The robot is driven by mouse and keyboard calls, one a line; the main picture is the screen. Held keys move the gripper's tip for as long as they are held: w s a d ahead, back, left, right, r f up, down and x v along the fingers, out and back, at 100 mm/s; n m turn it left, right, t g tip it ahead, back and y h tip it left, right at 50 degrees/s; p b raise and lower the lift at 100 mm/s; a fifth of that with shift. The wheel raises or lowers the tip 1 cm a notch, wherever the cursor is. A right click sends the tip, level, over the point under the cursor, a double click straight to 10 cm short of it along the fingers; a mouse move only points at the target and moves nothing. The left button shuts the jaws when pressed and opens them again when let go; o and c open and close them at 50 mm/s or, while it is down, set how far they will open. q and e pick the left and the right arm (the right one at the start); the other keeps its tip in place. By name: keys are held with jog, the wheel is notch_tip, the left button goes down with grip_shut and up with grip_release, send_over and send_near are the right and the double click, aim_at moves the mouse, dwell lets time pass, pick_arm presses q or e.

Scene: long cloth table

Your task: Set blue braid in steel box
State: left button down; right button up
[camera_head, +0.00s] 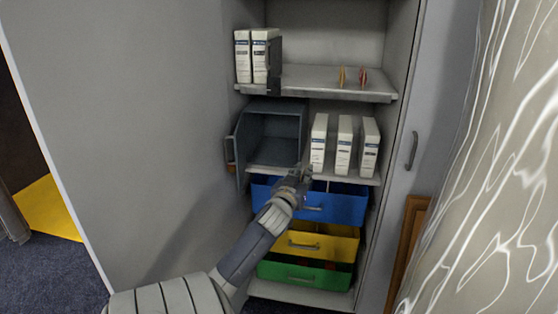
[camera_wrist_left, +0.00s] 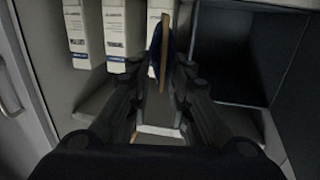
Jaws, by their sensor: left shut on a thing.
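My left gripper (camera_head: 305,176) is at the front of the middle shelf, just right of the steel box. In the left wrist view the left gripper (camera_wrist_left: 162,88) is shut on a thin upright piece with a tan edge and blue side, which I take to be the blue braid (camera_wrist_left: 162,50). In the head view the braid is too small to make out. The steel box (camera_head: 276,110) is a grey-blue open box at the left of the middle shelf, its door swung open to the left. It also shows in the left wrist view (camera_wrist_left: 282,62). My right gripper is not in view.
Several white binders (camera_head: 344,145) stand on the middle shelf (camera_head: 345,176), right of the box. Blue (camera_head: 345,205), yellow (camera_head: 335,246) and green (camera_head: 320,277) drawers sit below. Two binders (camera_head: 258,56) and two small thin things (camera_head: 352,77) are on the upper shelf.

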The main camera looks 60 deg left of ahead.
pick_arm(q)
jog(key=s+a+r+n+g+y+b, duration=0.2)
jog(key=a+r+b, duration=0.15)
jog(key=a, duration=0.55)
jog(key=b, duration=0.3)
send_over(282, 161)
jog(key=shift+s+f, duration=0.2)
jog(key=shift+f, duration=1.2)
jog(key=shift+f+b, duration=0.4)
jog(key=shift+f, duration=1.1)
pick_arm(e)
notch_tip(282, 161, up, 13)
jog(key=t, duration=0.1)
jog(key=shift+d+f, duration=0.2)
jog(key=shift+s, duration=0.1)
pick_arm(q)
jog(key=c, duration=1.9)
grip_release()
jog(key=shift+f, duration=0.1)
jog(key=o, duration=0.4)
jog(key=shift+o, duration=0.2)
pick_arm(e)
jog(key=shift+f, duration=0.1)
